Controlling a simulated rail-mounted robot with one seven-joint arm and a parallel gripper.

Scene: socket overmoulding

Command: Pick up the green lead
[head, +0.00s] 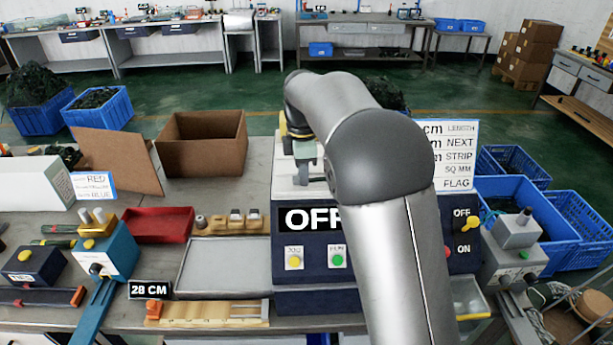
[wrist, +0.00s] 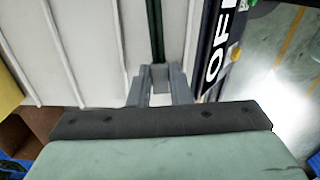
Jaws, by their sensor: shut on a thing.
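The green lead (wrist: 155,30) shows in the wrist view as a thin dark green strip running from the top edge down to my fingertips. My gripper (wrist: 162,72) is shut on its near end, as far as I can tell; the fingers hide the grip itself. The lead lies along a white ribbed surface, and I cannot tell whether it touches it. The lead cannot be made out there.

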